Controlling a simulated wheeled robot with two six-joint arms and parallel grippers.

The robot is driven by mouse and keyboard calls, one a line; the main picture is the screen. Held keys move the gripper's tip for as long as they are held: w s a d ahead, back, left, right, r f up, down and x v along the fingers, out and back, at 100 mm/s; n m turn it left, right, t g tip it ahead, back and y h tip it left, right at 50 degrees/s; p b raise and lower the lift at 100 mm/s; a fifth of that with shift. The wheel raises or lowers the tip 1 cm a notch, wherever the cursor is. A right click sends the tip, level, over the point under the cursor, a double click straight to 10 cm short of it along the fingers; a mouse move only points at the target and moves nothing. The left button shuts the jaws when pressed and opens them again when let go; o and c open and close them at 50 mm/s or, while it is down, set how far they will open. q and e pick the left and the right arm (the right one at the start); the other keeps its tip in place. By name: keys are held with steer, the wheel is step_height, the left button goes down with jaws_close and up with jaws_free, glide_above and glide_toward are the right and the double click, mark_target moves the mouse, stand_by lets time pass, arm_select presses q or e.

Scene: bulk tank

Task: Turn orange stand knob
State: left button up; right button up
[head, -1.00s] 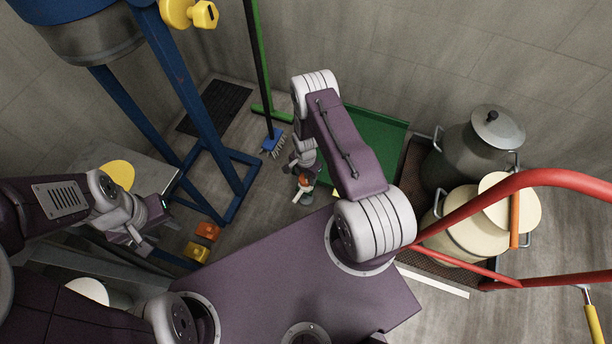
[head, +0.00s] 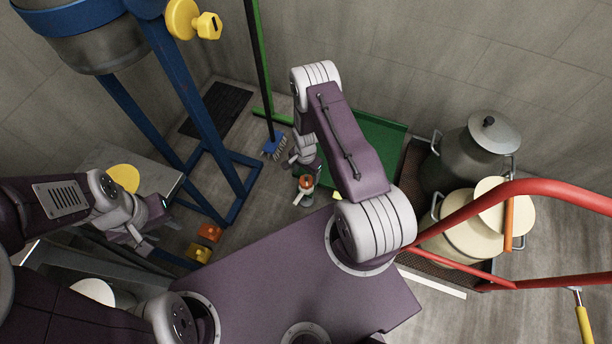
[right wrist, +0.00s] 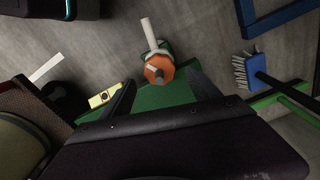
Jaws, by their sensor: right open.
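The orange knob (right wrist: 158,70) sits on a small stand with a pale white stem (right wrist: 149,33) in the right wrist view. It also shows small in the head view (head: 306,182), just below my right wrist. My right gripper (right wrist: 163,93) is open and empty. Its two dark fingers point toward the knob, which lies just beyond the gap between the tips, apart from them. In the head view my right arm hides part of that area. My left gripper (head: 143,238) is at the left by a grey table; its fingers are too small to read.
A green mat or tray (head: 370,145) lies behind my right arm. A blue brush (head: 274,146) stands left of the knob, and a blue frame (head: 235,190) stands further left. Large pots (head: 470,225) and a red rail (head: 540,187) are on the right.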

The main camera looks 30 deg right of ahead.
mark_target(306, 180)
step_height(306, 180, up, 4)
steer(key=shift+r+p, duration=0.1)
steer(key=shift+p, duration=0.4)
